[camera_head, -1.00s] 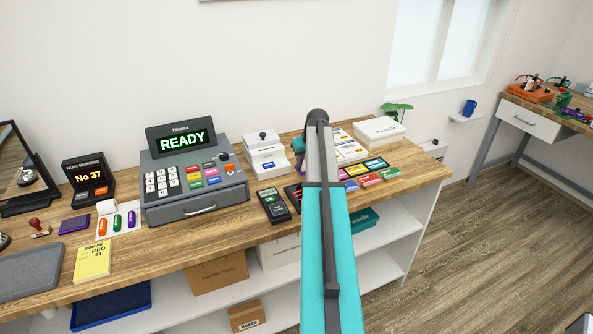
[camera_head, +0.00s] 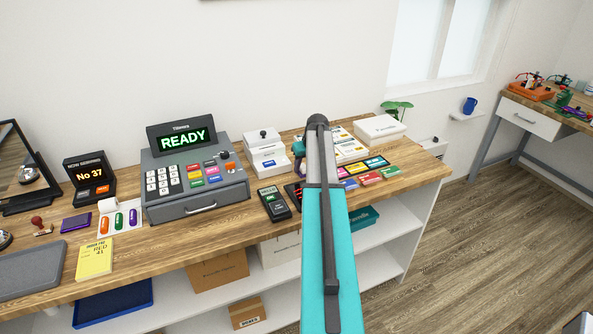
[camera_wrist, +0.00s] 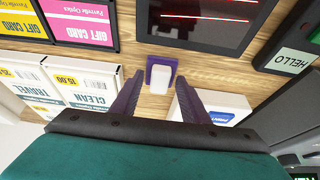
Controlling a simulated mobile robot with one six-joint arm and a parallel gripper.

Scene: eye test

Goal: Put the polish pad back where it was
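A small white block on a purple backing (camera_wrist: 161,75), which looks like the polish pad, shows in the wrist view over the wooden counter. My gripper (camera_wrist: 161,82) has its two dark purple fingers on either side of it. I cannot tell whether they press on it or whether it rests on the wood. In the head view my gripper (camera_head: 299,160) is low over the counter, largely behind my arm, and the pad is hidden there.
A white stack with a blue label (camera_wrist: 220,108) is close to the right finger in the wrist view. White product boxes (camera_wrist: 85,88) are to the left. A dark panel with red lines (camera_wrist: 200,22) and a HELLO terminal (camera_wrist: 293,50) lie beyond. Bare wood surrounds the pad.

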